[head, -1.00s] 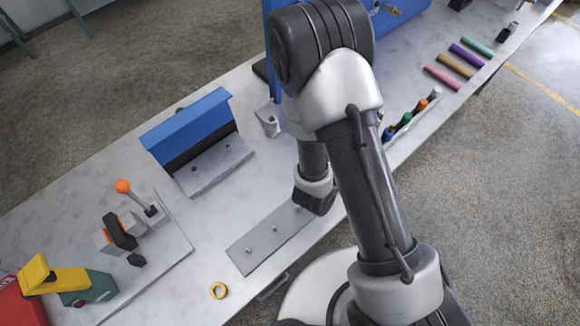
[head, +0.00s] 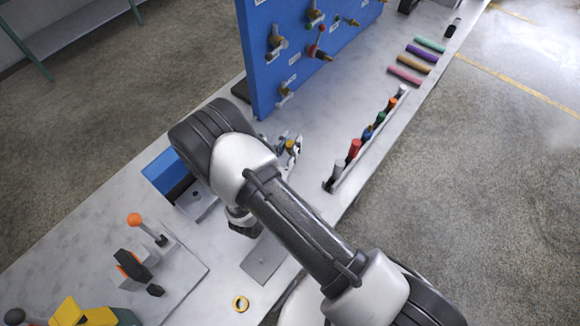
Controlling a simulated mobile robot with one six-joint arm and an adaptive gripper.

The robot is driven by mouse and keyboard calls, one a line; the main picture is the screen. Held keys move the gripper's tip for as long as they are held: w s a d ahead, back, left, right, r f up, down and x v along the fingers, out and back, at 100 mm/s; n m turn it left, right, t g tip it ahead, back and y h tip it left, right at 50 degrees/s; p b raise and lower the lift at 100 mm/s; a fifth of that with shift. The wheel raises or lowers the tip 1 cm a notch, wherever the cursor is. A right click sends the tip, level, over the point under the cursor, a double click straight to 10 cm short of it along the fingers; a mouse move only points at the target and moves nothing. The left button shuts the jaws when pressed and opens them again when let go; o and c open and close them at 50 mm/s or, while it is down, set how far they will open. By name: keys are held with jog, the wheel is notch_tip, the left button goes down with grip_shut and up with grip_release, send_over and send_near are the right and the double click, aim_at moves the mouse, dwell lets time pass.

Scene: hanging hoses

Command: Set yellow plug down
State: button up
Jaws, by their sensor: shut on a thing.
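My gripper (head: 289,150) is partly visible just past my arm's elbow, low over the bench in front of the blue panel. A small yellow piece, the yellow plug (head: 291,145), shows at its fingers, which are shut on it. My arm hides part of the gripper, and the plug's lower end and its gap to the bench cannot be made out.
A rail (head: 345,175) with several coloured plugs stands right of the gripper. The blue panel (head: 283,50) with valves rises behind. Bench between panel and rail is largely clear.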

notch_tip(320, 180, down, 11)
jog(key=shift+f+b, duration=0.1)
jog(key=shift+b, duration=1)
jog(key=shift+f, duration=0.1)
jog(key=o, duration=0.5)
jog(key=shift+f, duration=0.1)
jog(key=o, duration=0.4)
